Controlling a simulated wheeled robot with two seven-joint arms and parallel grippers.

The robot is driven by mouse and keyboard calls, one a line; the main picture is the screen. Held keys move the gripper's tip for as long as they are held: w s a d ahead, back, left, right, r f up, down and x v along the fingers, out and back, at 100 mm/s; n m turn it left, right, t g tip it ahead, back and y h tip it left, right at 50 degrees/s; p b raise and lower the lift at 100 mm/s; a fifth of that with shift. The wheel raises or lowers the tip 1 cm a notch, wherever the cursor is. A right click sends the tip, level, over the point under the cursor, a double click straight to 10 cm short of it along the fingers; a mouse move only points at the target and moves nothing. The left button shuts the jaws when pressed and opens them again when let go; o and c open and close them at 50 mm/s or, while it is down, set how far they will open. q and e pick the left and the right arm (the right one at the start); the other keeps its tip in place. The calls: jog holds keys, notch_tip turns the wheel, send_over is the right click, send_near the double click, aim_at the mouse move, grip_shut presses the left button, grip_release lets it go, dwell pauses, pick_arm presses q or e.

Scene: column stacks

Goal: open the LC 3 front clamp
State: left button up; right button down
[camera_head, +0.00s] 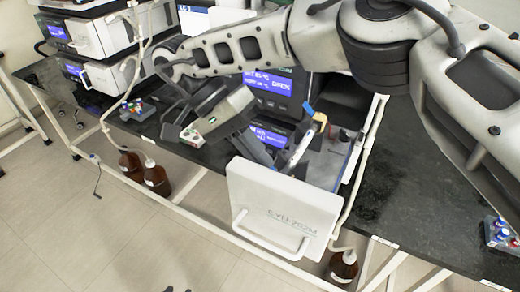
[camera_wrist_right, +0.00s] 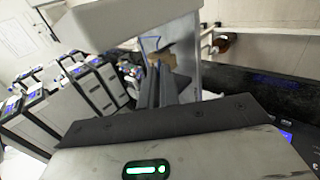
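An instrument stack in the middle of the head view has its white front door (camera_head: 285,200) swung down and open. In its bay lies a pale column (camera_head: 301,148), with a yellow part (camera_head: 320,117) and a blue part at its upper end. My right gripper (camera_head: 265,150) reaches in from the upper left of the bay. In the wrist view its dark fingers (camera_wrist_right: 165,88) point toward a brownish part and a blue outline; whether they touch anything is unclear. My left gripper is not identifiable.
Another stack (camera_head: 100,36) stands at the left, with a vial rack (camera_head: 138,110) near it. Brown bottles (camera_head: 156,178) hang below the bench edge. A second rack (camera_head: 499,233) is at the far right. My right arm crosses above the bay; the black benchtop (camera_head: 420,205) right of it is mostly clear.

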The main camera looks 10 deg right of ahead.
jog(key=shift+f, duration=0.15)
dwell(0.4)
jog(key=c, duration=1.6)
grip_release()
